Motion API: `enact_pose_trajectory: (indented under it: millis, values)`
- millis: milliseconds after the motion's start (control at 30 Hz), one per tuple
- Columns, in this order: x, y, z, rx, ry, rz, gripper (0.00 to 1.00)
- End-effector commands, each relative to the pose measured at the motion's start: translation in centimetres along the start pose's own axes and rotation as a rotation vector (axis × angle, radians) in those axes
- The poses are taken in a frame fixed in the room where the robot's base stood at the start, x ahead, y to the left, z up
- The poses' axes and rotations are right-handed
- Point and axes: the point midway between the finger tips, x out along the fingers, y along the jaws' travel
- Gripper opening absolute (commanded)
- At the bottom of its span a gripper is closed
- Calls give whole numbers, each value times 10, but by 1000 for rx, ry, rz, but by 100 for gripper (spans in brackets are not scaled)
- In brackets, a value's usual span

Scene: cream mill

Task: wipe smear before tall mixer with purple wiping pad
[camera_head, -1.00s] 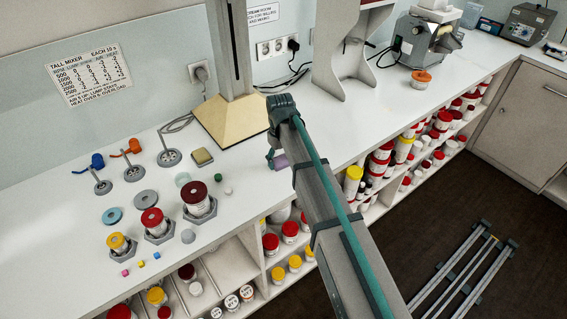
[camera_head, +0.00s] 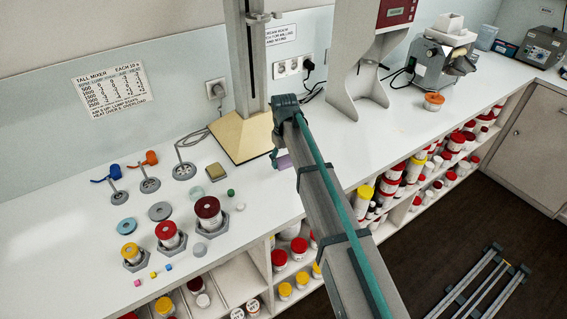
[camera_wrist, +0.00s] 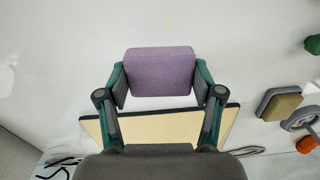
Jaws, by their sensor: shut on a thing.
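The purple wiping pad (camera_head: 283,161) is between the fingers of my gripper (camera_wrist: 160,82), and the pad (camera_wrist: 160,70) shows plainly in the wrist view. My gripper is shut on its two sides. In the head view the arm hides most of the gripper. The pad is over the white worktop, just right of the tall mixer's beige base (camera_head: 243,137). The base (camera_wrist: 160,127) lies behind the gripper in the wrist view. I cannot tell whether the pad touches the worktop. I cannot make out the smear clearly; a faint mark shows above the pad in the wrist view.
A yellow-topped sponge block (camera_head: 215,171) lies left of the mixer base. Several lidded jars, such as a dark red one (camera_head: 208,211), and metal discs stand further left. A grey stand (camera_head: 357,60) is at the right. The worktop's front edge borders shelves of jars.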

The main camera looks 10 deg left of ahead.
Motion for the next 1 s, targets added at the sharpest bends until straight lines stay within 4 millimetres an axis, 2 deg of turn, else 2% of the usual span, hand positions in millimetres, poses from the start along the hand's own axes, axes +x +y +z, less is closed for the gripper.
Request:
enact_pose_trajectory:
  millis: [200,400,1000]
  values:
    - [-23,3,1,3,1,0,28]
    - [-36,4,1,6,0,0,28]
    - [-36,5,2,6,0,0,28]
